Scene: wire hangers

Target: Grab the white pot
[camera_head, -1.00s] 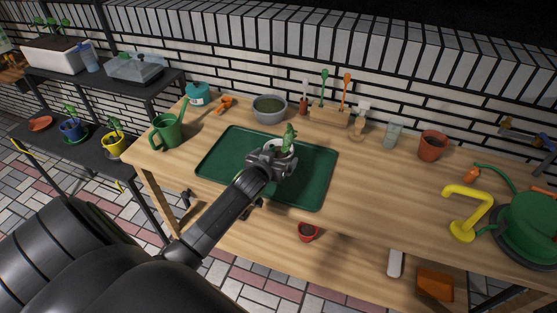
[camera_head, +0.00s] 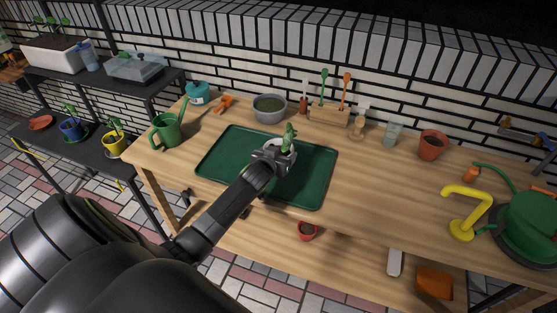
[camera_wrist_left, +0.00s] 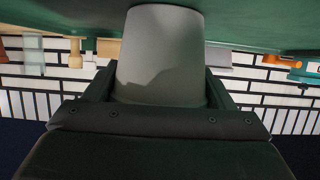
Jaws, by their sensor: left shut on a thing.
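The white pot (camera_wrist_left: 160,55) fills the upper middle of the left wrist view, where it looks light grey. In the head view a green cactus (camera_head: 289,136) stands up from it, and most of the pot is hidden behind my gripper. My left gripper (camera_head: 276,153) is shut on the pot, with one finger on each side of it in the left wrist view. The pot is over the green tray (camera_head: 315,175); I cannot tell whether it touches the tray. My right gripper is not in view.
A green watering can (camera_head: 167,130) stands left of the tray, and a grey bowl (camera_head: 269,109) behind it. A small red pot (camera_head: 307,231) is in front, a terracotta pot (camera_head: 432,146) and yellow tap (camera_head: 462,229) to the right. The table between is clear.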

